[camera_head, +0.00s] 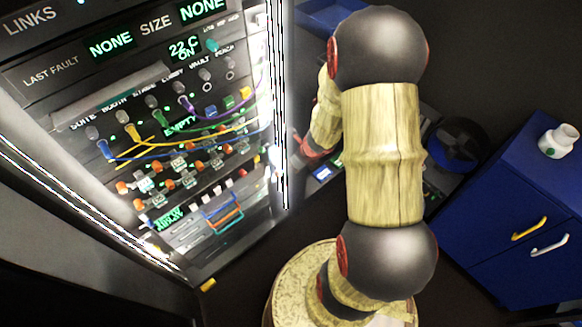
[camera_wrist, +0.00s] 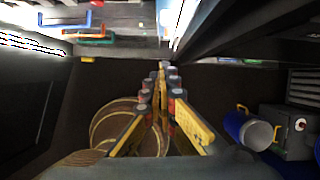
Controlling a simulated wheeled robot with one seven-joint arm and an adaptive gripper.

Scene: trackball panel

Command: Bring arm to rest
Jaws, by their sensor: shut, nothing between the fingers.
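My arm stands upright in the middle of the head view, with a bamboo-like link between two dark round joints. Its far end bends down behind the link at the left, and my gripper's fingertips cannot be made out there. In the wrist view my gripper (camera_wrist: 163,68) is shut, its yellow and dark fingers meeting at the tips with nothing between them. It points over dark floor, apart from the rack. A low panel with a small lit screen (camera_head: 325,172) is partly hidden behind my arm. I cannot make out a trackball.
A lit equipment rack (camera_head: 140,80) with coloured cables, knobs and displays stands at the left, its edge close to my arm. A blue cabinet (camera_head: 520,225) at the right bears a white jar (camera_head: 558,140). A dark round bin-like object (camera_head: 457,143) is behind my arm.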

